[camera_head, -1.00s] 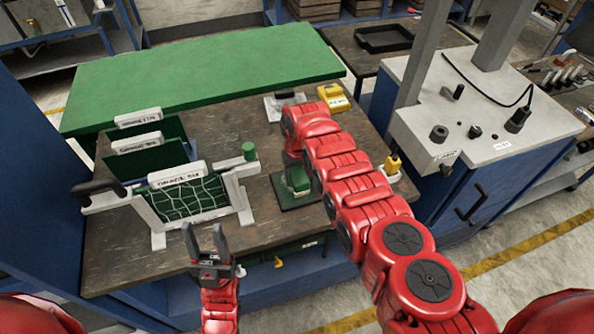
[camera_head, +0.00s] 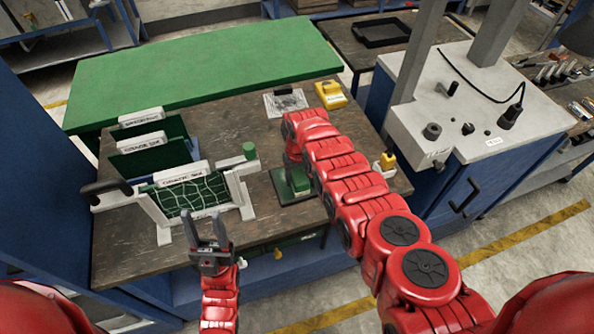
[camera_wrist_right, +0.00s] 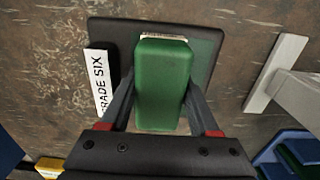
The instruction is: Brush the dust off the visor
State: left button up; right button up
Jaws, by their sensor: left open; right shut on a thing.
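My right gripper (camera_wrist_right: 163,95) is shut on a green block (camera_wrist_right: 163,85), one finger on each side. The block sits over a dark square base (camera_wrist_right: 205,45) on the brown bench; whether it touches the base I cannot tell. The green block (camera_head: 299,179) also shows in the head view, partly hidden by my right arm. My left gripper (camera_head: 208,232) is open and empty in front of the white frame. A pale plate (camera_head: 272,108) with a dark, patchy mark lies at the back of the bench. No visor can be made out for certain.
A white frame (camera_head: 163,232) with a green netted panel stands at the left, with green labelled panels behind. A yellow item (camera_head: 331,95) lies beside the plate. A grey machine (camera_head: 407,130) stands right. A green table (camera_head: 200,70) is behind. Bare bench (camera_head: 120,260) shows at front left.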

jog(key=shift+s+d+p, duration=0.1)
jog(key=shift+s+p, duration=0.2)
jog(key=shift+p, duration=0.15)
jog(key=shift+w+f+b, duration=0.2)
jog(key=shift+w+b, duration=0.1)
jog(key=shift+b, duration=0.6)
jog(key=shift+w+a+b, duration=0.2)
jog(key=shift+w+b, duration=0.15)
jog(key=shift+b, duration=0.65)
jog(key=shift+w+a+b, duration=0.1)
jog(key=shift+w+b, duration=0.05)
jog(key=shift+b, duration=0.8)
jog(key=shift+w+r, duration=0.1)
jog(key=shift+r, duration=0.05)
